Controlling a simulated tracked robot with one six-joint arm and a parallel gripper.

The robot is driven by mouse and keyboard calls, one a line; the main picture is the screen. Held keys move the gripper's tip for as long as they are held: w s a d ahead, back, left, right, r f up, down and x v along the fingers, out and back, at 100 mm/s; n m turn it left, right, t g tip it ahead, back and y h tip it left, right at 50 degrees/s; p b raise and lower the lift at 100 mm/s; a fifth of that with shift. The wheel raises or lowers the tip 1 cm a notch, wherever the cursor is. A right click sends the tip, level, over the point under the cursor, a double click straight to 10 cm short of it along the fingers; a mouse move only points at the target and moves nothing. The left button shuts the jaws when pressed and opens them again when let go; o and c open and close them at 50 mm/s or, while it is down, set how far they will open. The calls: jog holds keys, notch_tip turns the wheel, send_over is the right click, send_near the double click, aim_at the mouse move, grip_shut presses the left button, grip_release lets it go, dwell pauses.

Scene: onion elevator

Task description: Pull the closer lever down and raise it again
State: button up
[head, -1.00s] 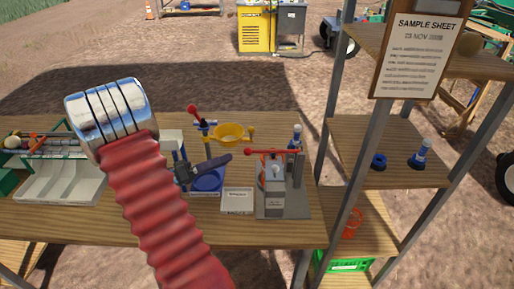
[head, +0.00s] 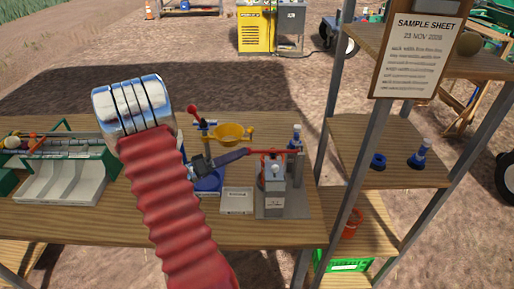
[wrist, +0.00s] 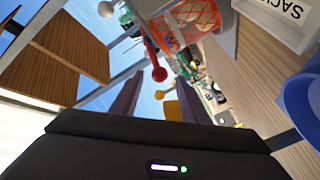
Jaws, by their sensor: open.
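The closer (head: 274,201) is a grey upright machine on a grey base near the right end of the table. Its red lever (head: 280,152) lies about level across the top in the head view. My gripper (head: 246,152) points right, its tip close to the lever's left end. In the wrist view, a red rod with a round red knob (wrist: 159,74) reaches toward the space between my open fingers (wrist: 158,100). I cannot tell whether either finger touches it. My arm's red sleeve stands in front of part of the table.
A metal-framed shelf (head: 390,150) rises to the right. In the wrist view, orange mesh (wrist: 185,20) shows beside the red rod.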

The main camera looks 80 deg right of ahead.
aim_at(273, 152)
jog(key=x, duration=0.8)
jog(key=shift+s+d, duration=0.15)
jog(key=shift+s, duration=0.05)
grip_shut()
dwell(0.4)
